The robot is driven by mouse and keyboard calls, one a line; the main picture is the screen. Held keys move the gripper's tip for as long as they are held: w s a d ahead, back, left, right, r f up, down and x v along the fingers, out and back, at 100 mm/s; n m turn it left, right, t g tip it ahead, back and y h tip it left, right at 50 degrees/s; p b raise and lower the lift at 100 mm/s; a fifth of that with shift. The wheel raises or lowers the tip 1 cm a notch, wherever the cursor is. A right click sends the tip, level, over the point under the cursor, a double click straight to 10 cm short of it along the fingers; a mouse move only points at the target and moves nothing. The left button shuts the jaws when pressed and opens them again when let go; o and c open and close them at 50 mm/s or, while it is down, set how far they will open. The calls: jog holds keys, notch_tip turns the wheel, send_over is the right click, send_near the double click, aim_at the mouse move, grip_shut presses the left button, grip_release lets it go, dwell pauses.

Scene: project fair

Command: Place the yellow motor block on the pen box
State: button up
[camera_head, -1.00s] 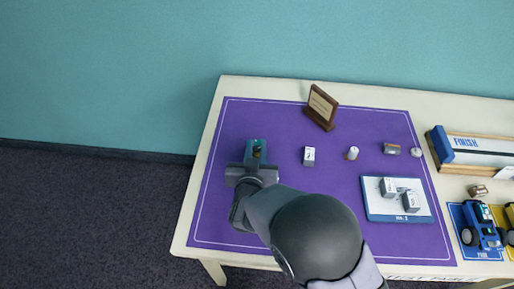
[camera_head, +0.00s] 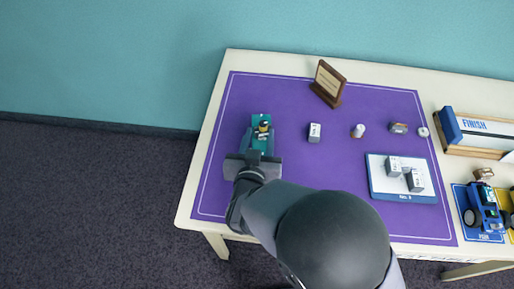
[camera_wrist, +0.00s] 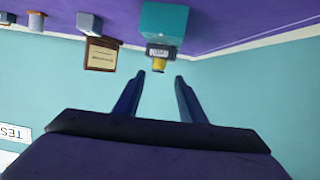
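A teal box (camera_head: 260,116), which I take for the pen box, lies on the purple mat at its left side. A small dark grey block with a yellow end, the motor block (camera_head: 263,128), appears to sit on the teal box, towards its near end. The wrist view shows the teal box (camera_wrist: 164,22) upside down, with the motor block (camera_wrist: 158,66) against it, its yellow end towards me. My gripper (camera_wrist: 160,77) is open, with nothing between its fingers. Its tips are just short of the yellow end. In the head view my gripper (camera_head: 260,146) is on the near side of the box.
The purple mat (camera_head: 300,195) is clear around the box. To the right are a grey block (camera_head: 314,132), a white cylinder (camera_head: 358,131) and a wooden plaque (camera_head: 328,83). Farther right are a white board with grey blocks (camera_head: 400,196), a finish track (camera_head: 480,128) and a blue toy vehicle (camera_head: 484,210).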

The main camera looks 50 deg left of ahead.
jog(key=shift+v, duration=2.55)
jog(key=w+d+f+m+g+h, duration=0.1)
jog(key=w+d, duration=0.4)
jog(key=w+d+f+m+g+h, duration=0.1)
jog(key=w+d+h, duration=0.1)
jog(key=w+d, duration=0.4)
jog(key=w+d+f+m+g+h, duration=0.2)
jog(key=w+d, duration=0.3)
jog(key=w, duration=0.1)
jog(key=shift+d, duration=0.3)
jog(key=d, duration=0.4)
jog(key=d+m+g+h, duration=0.1)
jog(key=d, duration=0.4)
jog(key=d+f+m+g+h, duration=0.1)
jog(key=d, duration=0.4)
jog(key=shift+w+d+f, duration=0.1)
jog(key=shift+w, duration=0.05)
jog(key=s+d+m+g+h, duration=0.1)
jog(key=s+d, duration=0.3)
jog(key=d, duration=0.4)
jog(key=s+d+m+g+h, duration=0.2)
jog(key=s+d, duration=0.3)
jog(key=d, duration=0.4)
jog(key=shift+r+g, duration=0.2)
jog(key=shift+g, duration=0.4)
